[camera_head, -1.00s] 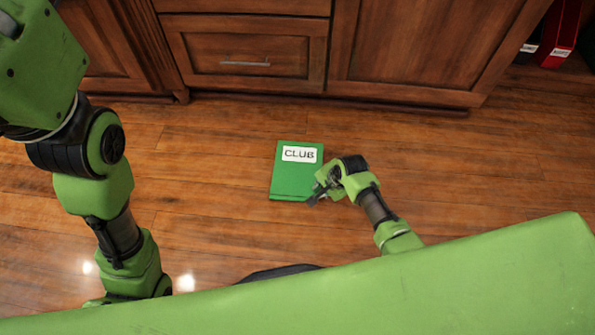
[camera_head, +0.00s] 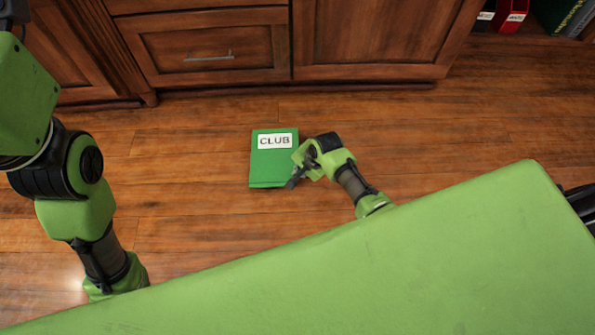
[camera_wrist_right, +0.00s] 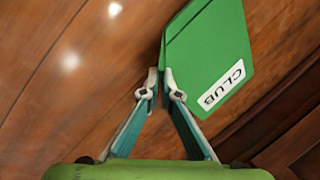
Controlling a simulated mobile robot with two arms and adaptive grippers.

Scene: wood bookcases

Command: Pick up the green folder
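The green folder (camera_head: 268,166) has a white label reading CLUB and shows on the wood floor in front of the cabinets. I cannot tell whether it lies flat or is slightly raised. My right gripper (camera_head: 293,181) is at its lower right corner. In the right wrist view, the fingertips of the right gripper (camera_wrist_right: 161,78) are nearly together, with a corner of the folder (camera_wrist_right: 205,55) pinched between them. My left arm comes down the left side of the head view, but its gripper is hidden.
Wooden cabinets with a drawer (camera_head: 208,47) stand behind the folder. A red binder (camera_head: 512,14) and other books stand on a low shelf at the top right. The floor (camera_head: 430,125) right of my right arm is clear.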

